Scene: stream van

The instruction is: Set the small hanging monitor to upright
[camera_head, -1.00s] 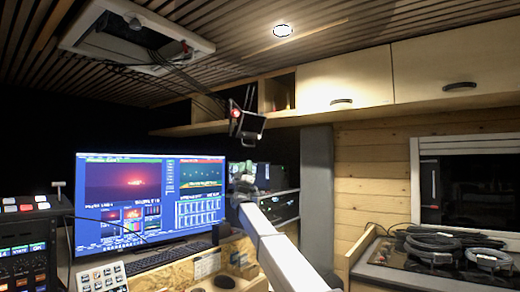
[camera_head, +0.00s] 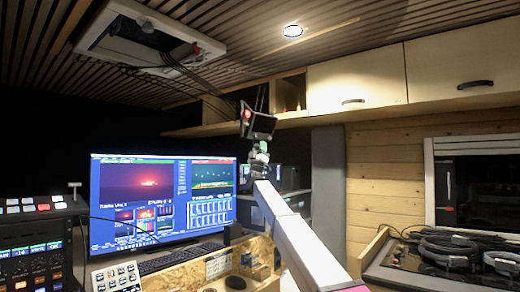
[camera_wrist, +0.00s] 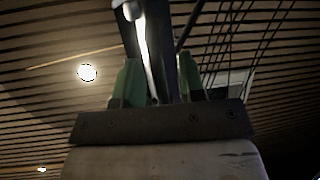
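The small hanging monitor (camera_head: 258,125) hangs below the front of the upper shelf in the head view. It is dark, has a red spot at its left side, and looks tilted. My gripper (camera_head: 258,147) is just under its lower edge, pointing up. In the wrist view the green fingers of my gripper (camera_wrist: 158,75) stand apart. A dark upright part of the monitor (camera_wrist: 160,45) with a bright strip shows between and beyond them. Whether the fingers touch it cannot be told.
Wooden cupboards (camera_head: 355,85) run along the wall right of the monitor. A ceiling hatch (camera_head: 150,40) with dangling cables is at upper left. A large lit screen (camera_head: 165,195) and a control desk stand below left. Cables lie on the right counter (camera_head: 390,283).

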